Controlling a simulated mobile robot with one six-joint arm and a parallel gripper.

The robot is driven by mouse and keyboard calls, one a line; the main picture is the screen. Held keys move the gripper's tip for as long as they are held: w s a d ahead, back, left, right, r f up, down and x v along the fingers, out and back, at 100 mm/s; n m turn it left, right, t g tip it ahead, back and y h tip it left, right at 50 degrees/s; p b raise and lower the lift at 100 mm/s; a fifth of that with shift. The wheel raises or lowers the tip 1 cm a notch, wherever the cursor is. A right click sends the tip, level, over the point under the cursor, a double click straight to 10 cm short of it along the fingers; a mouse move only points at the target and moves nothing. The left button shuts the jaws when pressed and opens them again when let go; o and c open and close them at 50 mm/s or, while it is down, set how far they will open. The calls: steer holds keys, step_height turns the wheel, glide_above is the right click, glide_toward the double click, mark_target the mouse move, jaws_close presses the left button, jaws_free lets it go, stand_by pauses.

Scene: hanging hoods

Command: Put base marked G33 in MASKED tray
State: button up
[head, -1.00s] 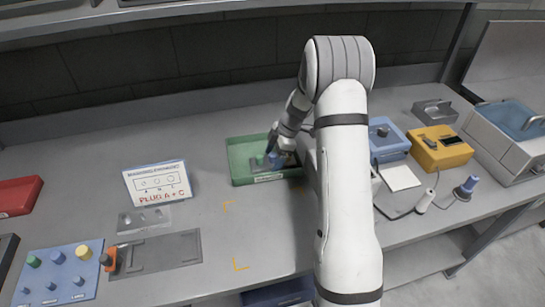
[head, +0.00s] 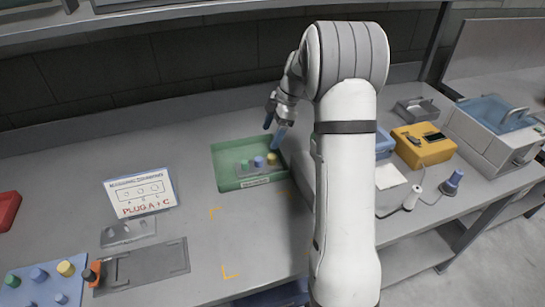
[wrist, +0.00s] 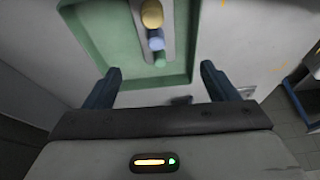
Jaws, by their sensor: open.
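The green tray (head: 228,182) stands on the bench at the middle of the head view. A grey base (head: 245,172) with a green, a blue and a yellow plug on it lies inside the tray. I cannot read a G33 mark on it. The tray's front label (head: 256,183) is too small to read. My gripper (head: 277,128) is open and empty, above the back right of the tray and apart from the base. In the wrist view, the base (wrist: 168,20) and the tray (wrist: 105,42) show beyond the open fingers (wrist: 157,90).
A card reading PLUG A + C (head: 142,192) stands left of the tray. A clear plate (head: 128,232), a dark grey plate (head: 145,265) and a blue board with plugs (head: 45,285) lie at left. A yellow box (head: 425,150) is at right. Orange corner marks bound bare bench.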

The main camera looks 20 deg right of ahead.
steer(key=s+a+r+m+h, duration=0.1)
steer(key=s+a+r+m, duration=0.3)
steer(key=s+r, duration=0.3)
steer(key=s+a+m+t+h, duration=0.1)
steer(key=s+m, duration=0.5)
steer(key=s, duration=0.6)
steer(key=s+a+m+t+h, duration=0.1)
steer(key=s+a+m+h, duration=0.1)
steer(key=s+m, duration=0.5)
steer(key=s, duration=0.5)
steer(key=shift+a+t, duration=0.3)
steer(key=shift+a, duration=0.05)
steer(key=shift+r, duration=0.1)
